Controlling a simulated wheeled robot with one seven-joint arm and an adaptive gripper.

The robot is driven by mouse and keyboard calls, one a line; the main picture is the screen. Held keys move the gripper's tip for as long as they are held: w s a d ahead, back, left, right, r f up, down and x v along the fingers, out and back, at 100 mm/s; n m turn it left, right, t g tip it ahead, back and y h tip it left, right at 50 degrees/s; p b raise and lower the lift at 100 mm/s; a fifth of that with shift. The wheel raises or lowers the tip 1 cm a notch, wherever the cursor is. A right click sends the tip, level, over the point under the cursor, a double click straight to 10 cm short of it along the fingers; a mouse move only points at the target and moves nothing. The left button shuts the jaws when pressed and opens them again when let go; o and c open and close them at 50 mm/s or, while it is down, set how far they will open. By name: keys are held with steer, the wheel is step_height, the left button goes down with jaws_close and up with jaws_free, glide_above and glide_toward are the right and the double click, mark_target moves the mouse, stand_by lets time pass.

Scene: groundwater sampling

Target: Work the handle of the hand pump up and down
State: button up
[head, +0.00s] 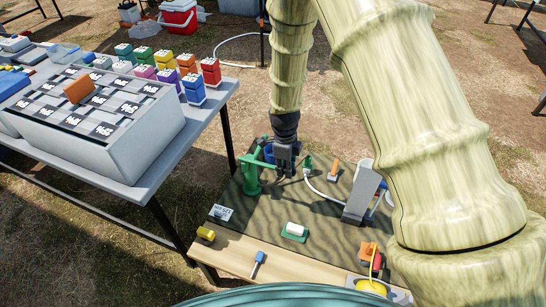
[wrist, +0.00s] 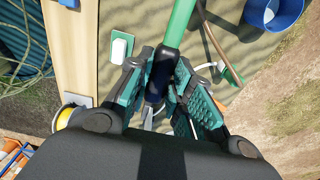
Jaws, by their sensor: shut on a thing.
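The green hand pump (head: 251,175) stands at the back left of the small work table. Its handle reaches right towards my gripper (head: 286,168). In the wrist view the green handle (wrist: 181,22) comes in from the top and ends in a dark grip. My gripper (wrist: 162,78) is shut on this handle, with one teal-padded finger on either side of the dark part. The fingers hide part of the grip. In the head view my wrist covers the handle's end.
A grey upright device (head: 360,192) with a white hose stands right of the pump. A blue bucket (wrist: 270,14) lies beyond it in the wrist view. A white block (head: 295,230), a blue-handled tool (head: 258,260) and a yellow reel (head: 371,287) lie nearer.

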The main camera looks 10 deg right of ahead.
steer(key=shift+w+a+r+g+h+p, duration=0.25)
steer(key=shift+r+h+p, duration=0.1)
steer(key=shift+r+p, duration=0.15)
steer(key=shift+w+a+r+g+h+p, duration=0.15)
steer(key=shift+a+r+h+p, duration=0.15)
steer(key=shift+r+p, duration=0.2)
steer(key=shift+w+a+r+g+h+p, duration=0.15)
steer(key=shift+a+r+g+h+p, duration=0.05)
steer(key=shift+r+h+p, duration=0.25)
steer(key=shift+w+a+r+g+h+p, duration=0.2)
steer(key=shift+a+r+h+p, duration=0.1)
steer(key=shift+r, duration=0.2)
steer(key=shift+w+a+r+g+h+p, duration=0.1)
steer(key=shift+a+r+g+h+p, duration=0.15)
steer(key=shift+r, duration=0.2)
steer(key=shift+w+a+r+g+h, duration=0.3)
steer(key=shift+r+g+h, duration=0.1)
steer(key=shift+r+h, duration=0.25)
steer(key=shift+w+a+r+g+h, duration=0.15)
steer(key=shift+a+r+g+h, duration=0.2)
steer(key=shift+r, duration=0.35)
steer(key=shift+d+r+h, duration=0.1)
steer(key=shift+r+h, duration=0.25)
steer(key=shift+r, duration=0.15)
